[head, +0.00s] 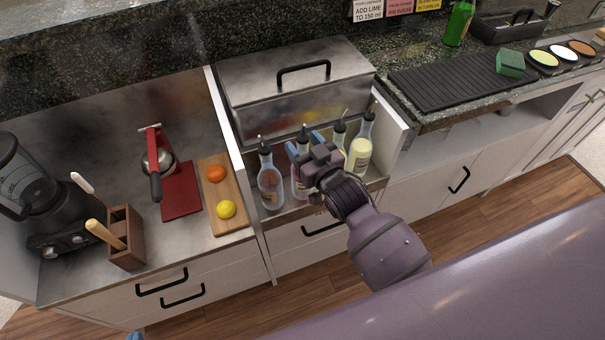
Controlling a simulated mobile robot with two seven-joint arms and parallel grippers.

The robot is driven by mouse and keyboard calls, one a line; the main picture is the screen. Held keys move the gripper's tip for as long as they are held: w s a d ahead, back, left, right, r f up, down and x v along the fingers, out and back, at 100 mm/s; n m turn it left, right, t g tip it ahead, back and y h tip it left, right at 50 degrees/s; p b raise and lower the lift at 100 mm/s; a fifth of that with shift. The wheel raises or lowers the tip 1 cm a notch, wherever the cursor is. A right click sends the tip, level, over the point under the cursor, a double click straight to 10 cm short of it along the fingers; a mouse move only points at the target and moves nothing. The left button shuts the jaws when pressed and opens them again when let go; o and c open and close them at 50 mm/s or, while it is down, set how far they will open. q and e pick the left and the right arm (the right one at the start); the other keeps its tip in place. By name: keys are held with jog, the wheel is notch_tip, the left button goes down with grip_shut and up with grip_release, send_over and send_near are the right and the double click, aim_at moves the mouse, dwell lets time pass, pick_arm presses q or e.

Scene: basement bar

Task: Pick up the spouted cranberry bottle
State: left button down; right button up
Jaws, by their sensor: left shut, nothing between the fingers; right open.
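Several spouted bottles with dark caps stand in a row in the open metal-lined bay. The one with pinkish contents, seemingly the cranberry bottle (297,188), is second from the left and partly hidden by my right gripper. My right gripper (305,146) is open, its blue fingers appearing on either side of this bottle's neck; contact cannot be told. Only a blue tip of my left gripper (135,336) shows at the bottom edge, shut and empty.
A steel lidded box (297,84) stands close behind the bottles. White side panels (392,137) bound the bay. To the left are a cutting board (229,200) with fruit, a red-handled press (157,160), a wooden holder (126,238) and a blender (40,195).

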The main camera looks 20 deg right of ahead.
jog(key=shift+w+a, duration=0.25)
jog(key=shift+w, duration=0.9)
grip_shut()
